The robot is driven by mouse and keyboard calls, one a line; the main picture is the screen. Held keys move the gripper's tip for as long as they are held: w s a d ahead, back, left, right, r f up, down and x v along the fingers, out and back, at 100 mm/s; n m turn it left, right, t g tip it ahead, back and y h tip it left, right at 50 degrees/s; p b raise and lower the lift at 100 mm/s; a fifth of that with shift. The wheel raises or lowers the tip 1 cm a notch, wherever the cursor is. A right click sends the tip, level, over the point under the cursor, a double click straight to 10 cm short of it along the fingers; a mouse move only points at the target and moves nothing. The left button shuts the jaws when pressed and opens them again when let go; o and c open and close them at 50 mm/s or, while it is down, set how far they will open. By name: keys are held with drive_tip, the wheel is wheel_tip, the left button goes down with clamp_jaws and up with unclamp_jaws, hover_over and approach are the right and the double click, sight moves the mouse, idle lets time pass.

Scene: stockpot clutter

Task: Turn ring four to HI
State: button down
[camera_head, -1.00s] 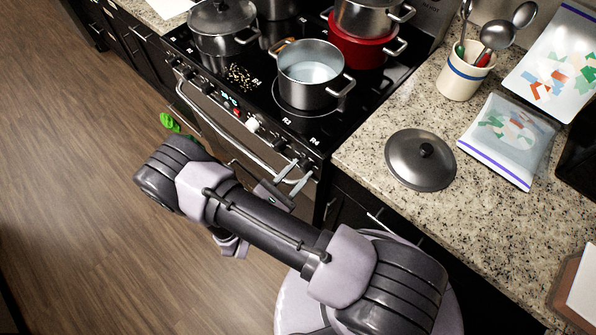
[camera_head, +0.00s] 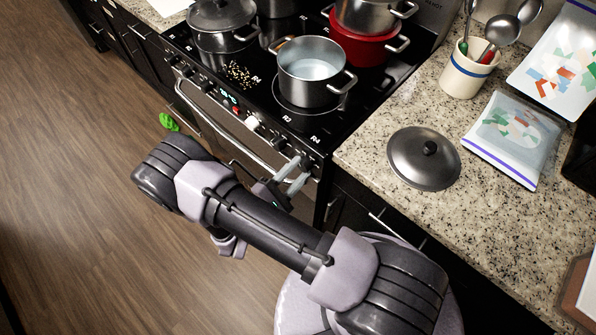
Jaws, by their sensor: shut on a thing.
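The black stove's front panel (camera_head: 268,135) carries a row of knobs along its edge. The label R4 (camera_head: 314,139) is printed on the cooktop near its right front corner, with R3 (camera_head: 287,118) to its left. My gripper (camera_head: 299,170) is at the right end of the panel, its light fingers shut on the rightmost knob (camera_head: 306,163). The fingers and arm partly cover that knob, and its pointer and the HI mark cannot be made out.
A steel pot of liquid (camera_head: 310,75) stands on the front right burner. A red pot (camera_head: 360,48) and a lidded pot (camera_head: 222,22) stand near it. A lid (camera_head: 424,158), utensil crock (camera_head: 468,72) and bag (camera_head: 515,138) lie on the right counter. The floor is mostly clear.

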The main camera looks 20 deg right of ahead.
drive_tip(key=m+b, duration=0.1)
drive_tip(key=m, duration=0.7)
drive_tip(key=m+b, duration=0.1)
drive_tip(key=m, duration=0.1)
drive_tip(key=shift+w+a+m+g+h, duration=0.1)
drive_tip(key=shift+m+g+h, duration=0.2)
drive_tip(key=shift+m+h, duration=0.1)
drive_tip(key=m+b, duration=0.2)
drive_tip(key=m, duration=0.2)
drive_tip(key=shift+r+m, duration=0.1)
drive_tip(key=shift+m, duration=0.3)
drive_tip(key=shift+r+m+g+b, duration=0.15)
drive_tip(key=shift+m+g+b, duration=0.5)
drive_tip(key=shift+m, duration=1.65)
drive_tip(key=c, duration=0.9)
unclamp_jaws()
